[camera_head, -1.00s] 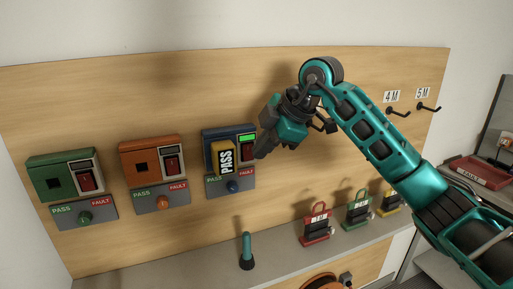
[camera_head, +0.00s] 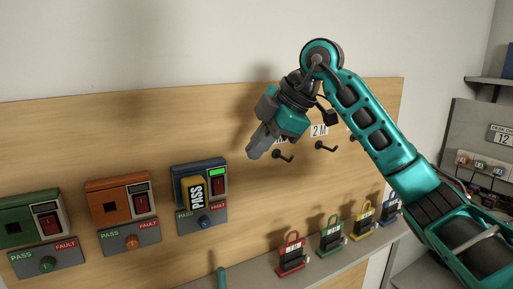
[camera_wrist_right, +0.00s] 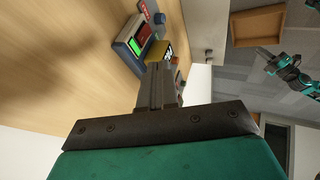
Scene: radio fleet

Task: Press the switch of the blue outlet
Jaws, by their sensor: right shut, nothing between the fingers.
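The outlet, light (camera_wrist_right: 134,46) and block (camera_wrist_right: 155,52) also show in the right wrist view. My right gripper (camera_head: 254,153) is shut and empty, up and right of the outlet and apart from it. Its closed fingers (camera_wrist_right: 158,90) show in the wrist view. What seems to be my left gripper (camera_wrist_right: 266,51) is small at that view's right edge.
An orange outlet (camera_head: 118,190) and a green outlet (camera_head: 18,218) are left of the blue one. Hooks (camera_head: 283,156) are right of my gripper. The board above the outlets is clear.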

